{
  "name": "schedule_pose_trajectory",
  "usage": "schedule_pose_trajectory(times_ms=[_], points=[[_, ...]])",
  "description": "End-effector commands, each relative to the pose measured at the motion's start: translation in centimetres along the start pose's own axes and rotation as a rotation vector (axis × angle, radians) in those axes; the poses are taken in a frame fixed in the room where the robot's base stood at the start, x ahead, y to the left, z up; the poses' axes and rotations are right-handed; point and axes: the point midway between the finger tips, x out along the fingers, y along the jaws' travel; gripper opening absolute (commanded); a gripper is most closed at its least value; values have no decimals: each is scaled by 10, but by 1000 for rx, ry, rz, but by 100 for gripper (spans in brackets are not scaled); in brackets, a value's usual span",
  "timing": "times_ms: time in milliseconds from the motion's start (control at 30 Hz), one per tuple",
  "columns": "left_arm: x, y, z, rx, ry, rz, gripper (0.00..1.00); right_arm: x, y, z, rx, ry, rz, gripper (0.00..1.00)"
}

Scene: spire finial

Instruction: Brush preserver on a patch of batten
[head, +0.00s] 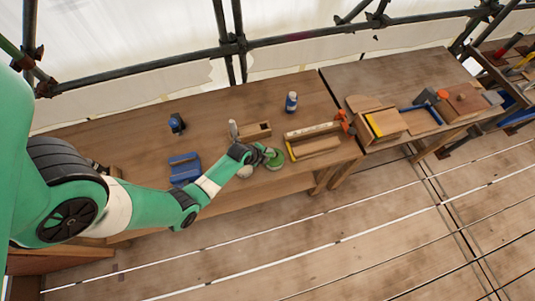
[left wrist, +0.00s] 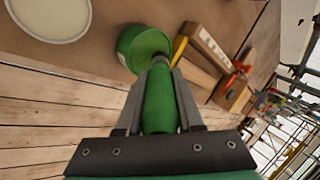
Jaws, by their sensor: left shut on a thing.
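My left gripper (head: 262,155) is shut on a green handle (left wrist: 160,105), reaching over the front part of the bench. A round green pot-like thing (head: 275,158) is right at its tips; it also shows in the left wrist view (left wrist: 143,42). I cannot tell whether the handle and the pot touch, and no bristles show. A pale round dish or lid (left wrist: 50,15) lies beside it, partly behind the gripper in the head view (head: 245,172). A wooden batten (head: 318,147) with a yellow end lies to the right of the gripper. My right gripper is not in view.
A blue-and-white bottle (head: 291,102), a small wooden box (head: 256,130) and a blue holder (head: 184,168) stand on the bench (head: 215,110). An orange clamp (head: 343,120) is by the batten's far end. More wooden boxes and tools crowd the right bench.

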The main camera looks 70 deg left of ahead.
Motion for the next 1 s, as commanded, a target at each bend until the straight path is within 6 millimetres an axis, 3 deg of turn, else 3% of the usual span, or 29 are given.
schedule_pose_trajectory(times_ms=[1000], points=[[7, 4, 1, 0, 0, 0, 0, -6, 0, 5, 0, 0, 0, 50]])
